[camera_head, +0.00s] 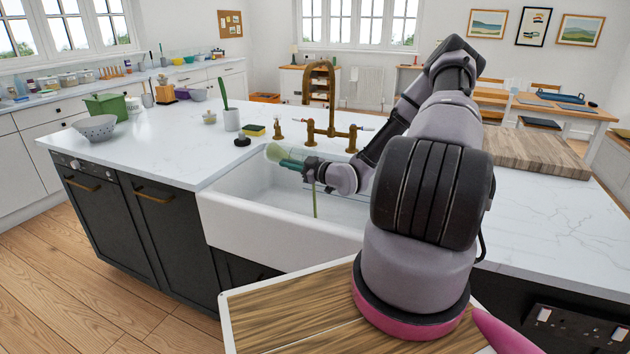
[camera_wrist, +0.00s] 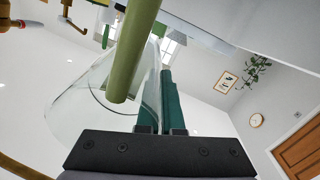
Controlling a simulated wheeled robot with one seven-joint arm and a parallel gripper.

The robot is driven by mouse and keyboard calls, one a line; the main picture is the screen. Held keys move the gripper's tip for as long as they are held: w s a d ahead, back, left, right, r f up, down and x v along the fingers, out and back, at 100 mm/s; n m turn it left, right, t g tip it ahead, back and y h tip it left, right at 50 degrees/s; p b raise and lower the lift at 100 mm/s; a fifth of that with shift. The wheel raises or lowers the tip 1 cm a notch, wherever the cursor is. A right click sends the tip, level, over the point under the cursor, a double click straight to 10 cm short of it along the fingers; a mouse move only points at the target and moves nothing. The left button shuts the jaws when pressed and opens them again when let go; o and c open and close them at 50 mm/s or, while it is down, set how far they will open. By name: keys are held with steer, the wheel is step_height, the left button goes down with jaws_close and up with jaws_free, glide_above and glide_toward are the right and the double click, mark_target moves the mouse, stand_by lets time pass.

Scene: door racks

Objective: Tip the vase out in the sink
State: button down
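The clear glass vase (camera_head: 274,152) is held tilted above the white sink (camera_head: 270,226), with a pale green tint inside in the head view. It also shows in the wrist view (camera_wrist: 85,100). My gripper (camera_head: 289,163) has its teal fingers (camera_wrist: 158,105) close together at one side of the vase, shut on it. A thin green stream or rod (camera_head: 314,200) runs straight down below my gripper into the sink. In the wrist view it is a thick olive-green column (camera_wrist: 135,50) that overlaps the glass. The sink's floor is partly hidden by the front wall.
A brass tap (camera_head: 320,130) stands behind the sink, close to my arm. A sponge (camera_head: 255,130), a dark stopper-like item (camera_head: 242,140) and a white pot with a green plant (camera_head: 231,118) stand left of it. A wooden board (camera_head: 525,150) lies right.

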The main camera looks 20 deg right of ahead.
steer(key=shift+s+d+r+t+y, duration=0.1)
steer(key=shift+r+t+y, duration=0.25)
steer(key=shift+t, duration=0.15)
stand_by(0.4)
steer(key=shift+w+a+f+g, duration=0.2)
steer(key=shift+g, duration=0.4)
steer(key=shift+w+a+f+g+h, duration=0.1)
steer(key=shift+w+f+g+h, duration=0.05)
steer(key=shift+f+g+h, duration=0.3)
steer(key=shift+w+a+f+g+h, duration=0.1)
steer(key=shift+w+f+g+h, duration=0.05)
steer(key=shift+f+g+h, duration=0.3)
steer(key=shift+d, duration=0.1)
step_height(320, 180, down, 8)
steer(key=w+a+g+h, duration=0.1)
steer(key=w+g+h, duration=0.1)
steer(key=g+h, duration=0.6)
steer(key=shift+w+a+r+g+h, duration=0.2)
steer(key=shift+a+g+h, duration=0.2)
steer(key=shift+g, duration=1.6)
